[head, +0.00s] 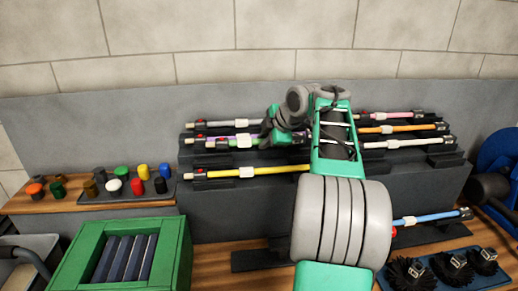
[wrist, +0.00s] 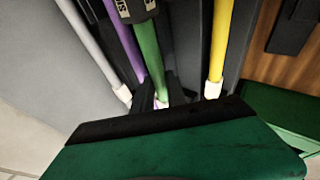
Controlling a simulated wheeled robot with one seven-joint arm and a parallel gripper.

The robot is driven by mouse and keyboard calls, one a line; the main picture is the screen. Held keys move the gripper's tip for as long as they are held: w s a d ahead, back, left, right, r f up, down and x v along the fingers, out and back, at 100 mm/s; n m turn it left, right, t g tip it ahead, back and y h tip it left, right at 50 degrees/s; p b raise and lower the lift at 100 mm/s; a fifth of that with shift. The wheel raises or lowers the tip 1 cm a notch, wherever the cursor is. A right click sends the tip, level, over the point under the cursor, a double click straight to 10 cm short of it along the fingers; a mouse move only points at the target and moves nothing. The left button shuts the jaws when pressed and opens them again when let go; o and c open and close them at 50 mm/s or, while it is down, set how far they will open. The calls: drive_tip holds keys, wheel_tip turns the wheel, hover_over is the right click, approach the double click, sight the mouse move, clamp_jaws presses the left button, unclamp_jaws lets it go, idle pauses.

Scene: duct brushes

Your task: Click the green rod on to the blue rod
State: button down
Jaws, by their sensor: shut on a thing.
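The green rod (wrist: 148,55) runs through the wrist view, with a dark lettered collar (wrist: 135,8) at its upper end. The dark fingers of my gripper (wrist: 158,93) are shut on it beside a pale part. In the head view my gripper (head: 268,130) is at the middle of the rack, and only a short green piece of the rod (head: 244,140) shows there. The blue rod (head: 425,217) lies on the lower right holder, with a dark fitting at its right end; my arm hides the area just left of it.
A purple rod (wrist: 124,40) and a yellow rod (wrist: 220,40) flank the green rod. Pink, orange and white rods rest on the rack's right side. A tray of coloured caps (head: 128,196), a green crate (head: 180,250) and black brushes (head: 452,270) stand around.

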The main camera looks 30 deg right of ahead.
drive_tip(key=shift+r+p, duration=0.4)
drive_tip(key=shift+r, duration=0.5)
